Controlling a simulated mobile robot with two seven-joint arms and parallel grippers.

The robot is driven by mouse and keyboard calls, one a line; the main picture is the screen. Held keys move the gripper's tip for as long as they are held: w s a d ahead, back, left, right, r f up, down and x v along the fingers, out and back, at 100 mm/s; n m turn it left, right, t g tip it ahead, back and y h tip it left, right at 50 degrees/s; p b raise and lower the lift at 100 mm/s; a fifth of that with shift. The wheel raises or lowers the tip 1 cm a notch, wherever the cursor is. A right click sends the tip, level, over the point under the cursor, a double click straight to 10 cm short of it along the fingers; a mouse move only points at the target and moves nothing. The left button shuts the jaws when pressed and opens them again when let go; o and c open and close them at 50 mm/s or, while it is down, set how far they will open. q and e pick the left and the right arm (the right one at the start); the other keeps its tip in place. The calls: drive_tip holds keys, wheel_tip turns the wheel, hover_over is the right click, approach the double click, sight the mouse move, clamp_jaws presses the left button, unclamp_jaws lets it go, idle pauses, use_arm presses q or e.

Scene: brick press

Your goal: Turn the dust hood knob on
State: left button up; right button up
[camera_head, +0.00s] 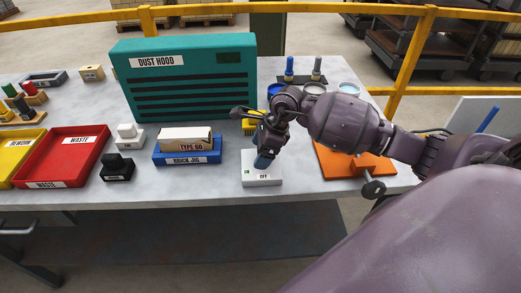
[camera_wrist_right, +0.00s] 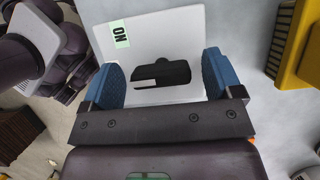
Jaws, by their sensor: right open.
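The white switch box (camera_head: 262,180) lies near the table's front edge, with a green label and an OFF label on top. My right gripper (camera_head: 264,160) is over it, pointing down, and hides the knob in the head view. In the right wrist view the black knob (camera_wrist_right: 170,73) with a white mark shows between the two open blue fingers of my right gripper (camera_wrist_right: 162,78). A gap shows on each side of the knob. The green ON label (camera_wrist_right: 121,36) is above and left of it. The teal dust hood (camera_head: 185,80) stands at the back. My left gripper is not in view.
A blue brick jig (camera_head: 187,158) with a TYPE 60 box is left of the switch box. A black block (camera_head: 117,168) and red waste tray (camera_head: 62,157) are farther left. An orange plate (camera_head: 340,162) lies to the right, under my right arm. A yellow object (camera_head: 251,122) is behind.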

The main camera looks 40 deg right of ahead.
drive_tip(key=c, duration=0.9)
drive_tip(key=m+t+p, duration=0.1)
drive_tip(key=m, duration=0.2)
drive_tip(key=m+h+p, duration=0.1)
drive_tip(key=m, duration=0.1)
drive_tip(key=shift+r+m+t+h, duration=0.1)
drive_tip(key=shift+m+t+h, duration=0.2)
drive_tip(key=shift+m+t, duration=0.1)
drive_tip(key=m+h+p, duration=0.1)
drive_tip(key=m, duration=0.2)
drive_tip(key=shift+m+t+h, duration=0.3)
drive_tip(key=shift+m+h, duration=0.3)
drive_tip(key=shift+m, duration=0.8)
